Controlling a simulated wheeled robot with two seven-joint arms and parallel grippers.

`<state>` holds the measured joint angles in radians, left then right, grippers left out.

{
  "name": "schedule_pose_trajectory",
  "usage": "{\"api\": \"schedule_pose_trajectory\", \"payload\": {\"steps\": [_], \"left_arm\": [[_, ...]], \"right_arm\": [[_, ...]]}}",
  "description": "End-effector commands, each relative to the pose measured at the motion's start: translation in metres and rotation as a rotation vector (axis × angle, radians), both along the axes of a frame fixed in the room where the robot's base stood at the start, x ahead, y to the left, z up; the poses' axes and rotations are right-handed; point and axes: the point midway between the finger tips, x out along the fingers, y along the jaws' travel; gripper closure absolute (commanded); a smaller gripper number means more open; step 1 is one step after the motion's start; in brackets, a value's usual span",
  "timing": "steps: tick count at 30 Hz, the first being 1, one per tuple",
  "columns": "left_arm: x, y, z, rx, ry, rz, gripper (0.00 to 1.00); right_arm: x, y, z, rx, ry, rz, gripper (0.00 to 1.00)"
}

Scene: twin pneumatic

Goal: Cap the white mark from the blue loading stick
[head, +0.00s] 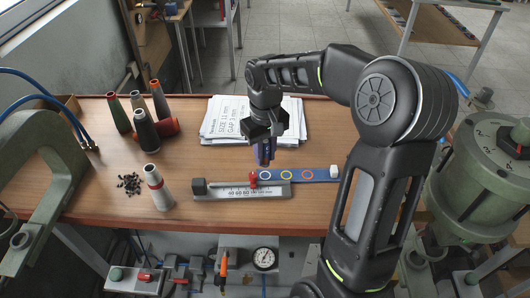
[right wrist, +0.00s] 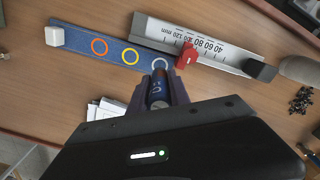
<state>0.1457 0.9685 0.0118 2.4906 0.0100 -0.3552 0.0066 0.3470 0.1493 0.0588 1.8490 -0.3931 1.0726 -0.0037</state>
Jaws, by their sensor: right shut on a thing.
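A blue strip (head: 325,176) lies on the table with a white ring mark (head: 265,175), a yellow ring and an orange ring on it. The same white ring shows in the right wrist view (right wrist: 160,63). My right gripper (head: 265,157) is shut on a short blue stick (right wrist: 158,88) with a brownish end, which I take for the blue loading stick. In the right wrist view the stick's end lies just below the white ring in the picture. I cannot tell whether it touches the strip. My left gripper is not in view.
A measuring gauge (head: 230,192) with a red slider (head: 253,178) lies alongside the strip. A white block (head: 334,171) sits at the strip's right end. Papers (head: 225,125) lie behind. Several cones (head: 145,128), a white-and-red tube (head: 157,187) and black pellets (head: 130,183) stand or lie left.

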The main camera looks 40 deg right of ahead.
Motion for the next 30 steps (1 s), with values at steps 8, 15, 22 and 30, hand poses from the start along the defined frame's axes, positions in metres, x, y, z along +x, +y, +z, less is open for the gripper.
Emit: {"api": "schedule_pose_trajectory", "payload": {"steps": [8,15,22,30], "left_arm": [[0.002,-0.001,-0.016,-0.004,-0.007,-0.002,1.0],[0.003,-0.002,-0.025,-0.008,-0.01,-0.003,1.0],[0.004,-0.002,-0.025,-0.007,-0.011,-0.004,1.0],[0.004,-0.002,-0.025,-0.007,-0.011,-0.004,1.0]], "right_arm": [[0.0,0.0,-0.024,0.0,0.001,0.0,1.0],[0.0,0.0,-0.038,0.0,0.001,0.0,1.0],[0.0,0.0,-0.039,0.0,0.0,0.0,1.0],[0.0,0.0,-0.039,0.0,0.0,0.0,1.0]]}}
